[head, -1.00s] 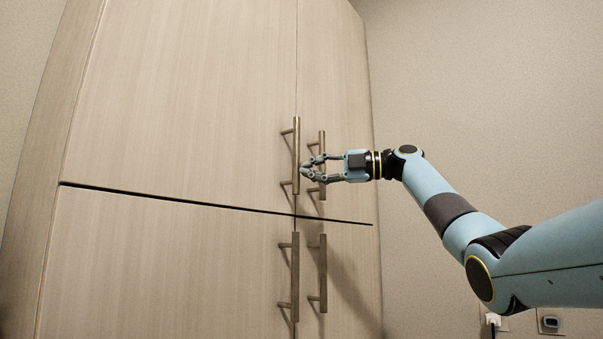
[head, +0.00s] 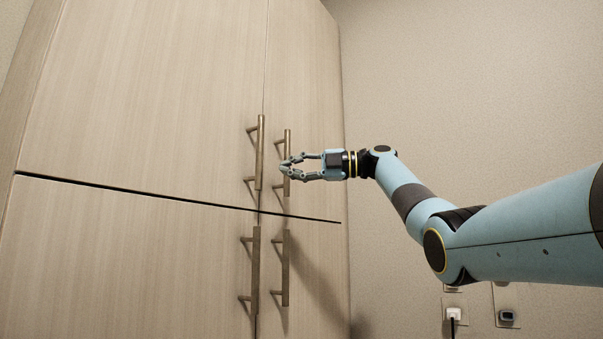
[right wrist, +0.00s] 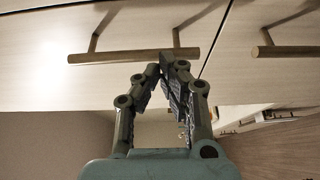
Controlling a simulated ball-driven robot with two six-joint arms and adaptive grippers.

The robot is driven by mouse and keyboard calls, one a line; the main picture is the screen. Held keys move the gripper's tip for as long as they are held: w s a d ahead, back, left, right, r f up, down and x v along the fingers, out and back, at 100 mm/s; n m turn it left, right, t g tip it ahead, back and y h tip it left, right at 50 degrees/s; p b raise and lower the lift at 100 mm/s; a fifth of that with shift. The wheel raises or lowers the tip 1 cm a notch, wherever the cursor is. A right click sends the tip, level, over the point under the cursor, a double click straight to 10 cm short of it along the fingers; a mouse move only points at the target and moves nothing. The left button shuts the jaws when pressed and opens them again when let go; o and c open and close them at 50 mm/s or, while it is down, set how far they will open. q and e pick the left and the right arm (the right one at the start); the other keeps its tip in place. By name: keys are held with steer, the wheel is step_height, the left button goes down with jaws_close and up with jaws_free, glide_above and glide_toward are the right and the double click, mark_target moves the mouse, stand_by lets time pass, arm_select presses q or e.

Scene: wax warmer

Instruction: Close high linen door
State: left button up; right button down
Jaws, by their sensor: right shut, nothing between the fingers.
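The tall pale-wood cabinet has two upper doors, a wide left one (head: 150,90) and a narrow right one (head: 303,80). Both look flush, with a thin seam between them. Each has an upright bronze bar handle, left (head: 260,152) and right (head: 287,145). My right gripper (head: 284,168) is shut and empty, its fingertips in front of the right upper handle; I cannot tell if they touch. In the right wrist view, the shut fingertips (right wrist: 176,62) overlap one bar handle (right wrist: 130,57), with the other handle (right wrist: 290,51) across the seam. My left gripper is not in view.
Lower doors (head: 120,260) lie below a dark horizontal gap, with two more bar handles (head: 255,270) (head: 285,268). A bare wall (head: 450,90) is right of the cabinet. A wall socket with a plug (head: 453,314) is low at the right.

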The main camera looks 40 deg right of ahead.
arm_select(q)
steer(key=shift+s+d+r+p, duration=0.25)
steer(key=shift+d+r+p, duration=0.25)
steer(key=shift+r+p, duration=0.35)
arm_select(e)
steer(key=d, duration=0.1)
steer(key=w+d, duration=0.1)
steer(key=d, duration=0.2)
steer(key=shift+w+d, duration=0.25)
steer(key=shift+w, duration=0.15)
